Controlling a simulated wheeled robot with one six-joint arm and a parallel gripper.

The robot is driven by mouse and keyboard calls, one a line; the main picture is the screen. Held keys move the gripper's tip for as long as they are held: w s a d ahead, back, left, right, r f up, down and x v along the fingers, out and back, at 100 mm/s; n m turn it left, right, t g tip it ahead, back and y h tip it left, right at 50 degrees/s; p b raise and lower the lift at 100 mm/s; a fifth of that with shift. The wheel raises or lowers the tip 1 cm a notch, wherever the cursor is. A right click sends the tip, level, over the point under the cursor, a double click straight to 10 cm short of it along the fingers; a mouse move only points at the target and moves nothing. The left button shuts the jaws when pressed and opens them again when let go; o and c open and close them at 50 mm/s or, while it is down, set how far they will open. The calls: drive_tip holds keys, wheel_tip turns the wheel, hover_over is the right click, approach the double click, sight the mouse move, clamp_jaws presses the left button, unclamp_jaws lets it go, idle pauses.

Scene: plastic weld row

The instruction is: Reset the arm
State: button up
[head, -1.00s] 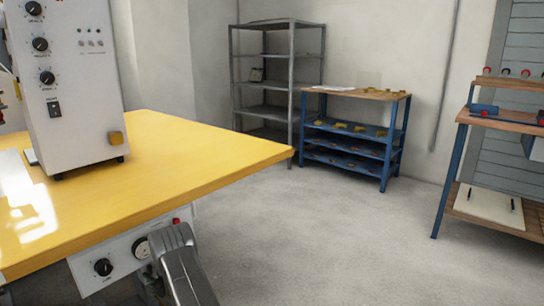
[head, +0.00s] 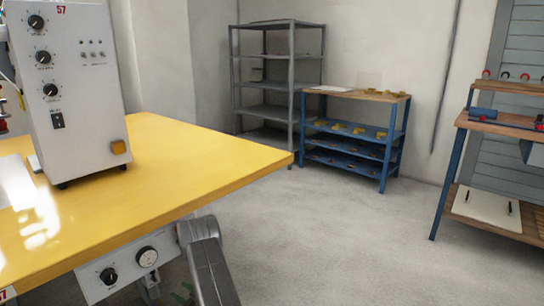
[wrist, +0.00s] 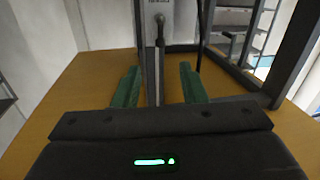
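My gripper (wrist: 159,88) shows in the wrist view as two green fingers held well apart, with nothing between them that I can see gripped. A dark upright post and rod of a machine (wrist: 158,40) stand beyond the fingers, over a yellow worktop (wrist: 45,115). I cannot tell whether the fingers touch anything.
A white control box (head: 85,120) with knobs stands on the table at left. A control panel (head: 125,268) hangs under the table edge. A grey shelf rack (head: 290,95), a blue shelf unit (head: 350,150) and a workbench (head: 460,170) stand farther back. The grey floor (head: 340,250) between is clear.

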drive_tip(key=w+a+r+n+h+b, duration=0.2)
drive_tip(key=a+n, duration=0.3)
drive_tip(key=n, duration=0.4)
drive_tip(key=shift+a, duration=0.35)
idle(0.5)
drive_tip(key=shift+d, duration=0.1)
